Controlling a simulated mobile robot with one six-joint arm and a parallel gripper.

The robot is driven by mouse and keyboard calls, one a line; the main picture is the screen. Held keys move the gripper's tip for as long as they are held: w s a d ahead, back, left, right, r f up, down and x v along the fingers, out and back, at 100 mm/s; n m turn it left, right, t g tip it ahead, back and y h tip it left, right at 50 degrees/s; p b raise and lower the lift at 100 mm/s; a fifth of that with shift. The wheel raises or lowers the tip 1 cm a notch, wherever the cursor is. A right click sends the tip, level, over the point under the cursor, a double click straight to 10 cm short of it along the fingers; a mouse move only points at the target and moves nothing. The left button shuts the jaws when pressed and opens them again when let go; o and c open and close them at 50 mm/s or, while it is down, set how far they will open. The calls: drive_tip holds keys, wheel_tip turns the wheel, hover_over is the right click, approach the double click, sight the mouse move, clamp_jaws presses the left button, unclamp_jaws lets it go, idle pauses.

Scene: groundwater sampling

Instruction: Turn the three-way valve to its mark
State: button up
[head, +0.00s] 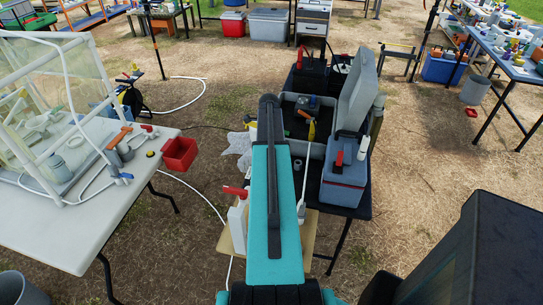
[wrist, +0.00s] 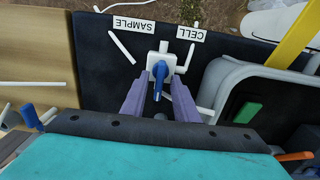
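The three-way valve (wrist: 153,62) shows in the wrist view, with a white body and a blue handle (wrist: 159,80) on a dark surface. The handle points down toward my gripper. Upside-down labels read SAMPLE (wrist: 133,25), upper left of the valve, and CELL (wrist: 191,33), upper right. A white line (wrist: 122,47) lies below SAMPLE and another (wrist: 189,55) below CELL. My gripper (wrist: 160,83) is open, its two purple fingers on either side of the handle with gaps visible. In the head view my arm hides the valve and the fingers.
In the wrist view, a grey case (wrist: 215,75) stands right of the valve and a wooden board (wrist: 40,60) lies at left. In the head view, a blue-grey cooler (head: 343,185) stands right of my arm and a white bottle (head: 237,225) left of it.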

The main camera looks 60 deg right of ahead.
clamp_jaws()
drive_tip(key=n, duration=0.4)
drive_tip(key=shift+w+d+p, duration=0.1)
drive_tip(key=shift+w+p, duration=0.1)
drive_tip(key=shift+p, duration=0.1)
drive_tip(key=n, duration=0.3)
drive_tip(key=shift+w+n, duration=0.25)
drive_tip(key=shift+n, duration=0.15)
drive_tip(key=n, duration=0.5)
drive_tip(key=shift+w+p, duration=0.15)
drive_tip(key=shift+p, duration=0.25)
drive_tip(key=shift+w+d+n, duration=0.1)
drive_tip(key=shift+n, duration=1.2)
drive_tip(key=shift+w+d+n, duration=0.1)
drive_tip(key=shift+n, duration=1.2)
